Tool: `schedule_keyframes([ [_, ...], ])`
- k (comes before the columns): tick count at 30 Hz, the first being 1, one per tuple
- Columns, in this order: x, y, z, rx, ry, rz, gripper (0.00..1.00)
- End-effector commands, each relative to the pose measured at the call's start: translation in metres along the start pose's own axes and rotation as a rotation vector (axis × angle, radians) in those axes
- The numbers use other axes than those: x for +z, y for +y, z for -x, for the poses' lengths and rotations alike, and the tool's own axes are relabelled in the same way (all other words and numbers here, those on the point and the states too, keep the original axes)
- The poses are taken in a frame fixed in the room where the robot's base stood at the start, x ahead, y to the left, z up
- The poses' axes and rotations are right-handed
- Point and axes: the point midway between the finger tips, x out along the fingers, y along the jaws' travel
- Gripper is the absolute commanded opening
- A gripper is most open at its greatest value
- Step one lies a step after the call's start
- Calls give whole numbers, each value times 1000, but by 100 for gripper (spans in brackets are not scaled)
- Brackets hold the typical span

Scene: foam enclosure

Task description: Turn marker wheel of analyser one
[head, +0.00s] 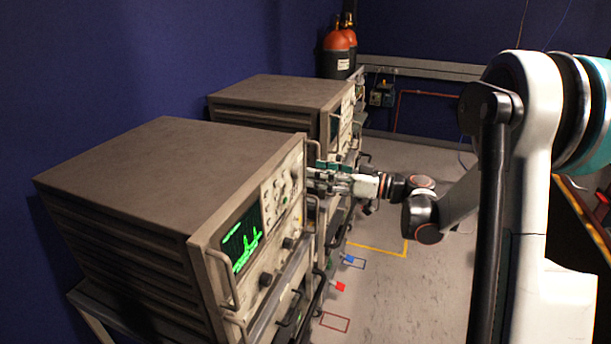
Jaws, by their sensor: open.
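Two grey-brown analysers with front handles stand in a row. The nearer analyser (150,165) has a lit screen (242,240) with a green trace, and a panel of small buttons and knobs. A dark round knob (287,243) and another knob (265,280) sit below and right of the screen. I cannot tell which control is the marker wheel or which analyser is number one. My gripper (318,178) is open at the far end of the nearer analyser's front, close to the panel and handle. Contact with any control cannot be made out, and the far edge of the panel is partly hidden.
The farther analyser (280,92) stands behind. Red-topped cylinders (339,50) stand in the back corner. The floor (400,285) right of the rack has yellow, blue and red outlines, with red (340,287) and blue (349,259) tags nearby. Protruding front handles (222,280) edge the panel.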

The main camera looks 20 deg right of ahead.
Motion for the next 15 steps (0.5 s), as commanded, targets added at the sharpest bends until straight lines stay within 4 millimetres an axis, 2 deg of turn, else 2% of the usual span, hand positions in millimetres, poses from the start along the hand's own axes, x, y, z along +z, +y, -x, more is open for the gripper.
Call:
schedule_keyframes([
  [3,2,-1,-20,-3,-1,0,53],
  [6,1,0,-32,-1,0,0,53],
  [15,0,0,-43,0,0,0,53],
])
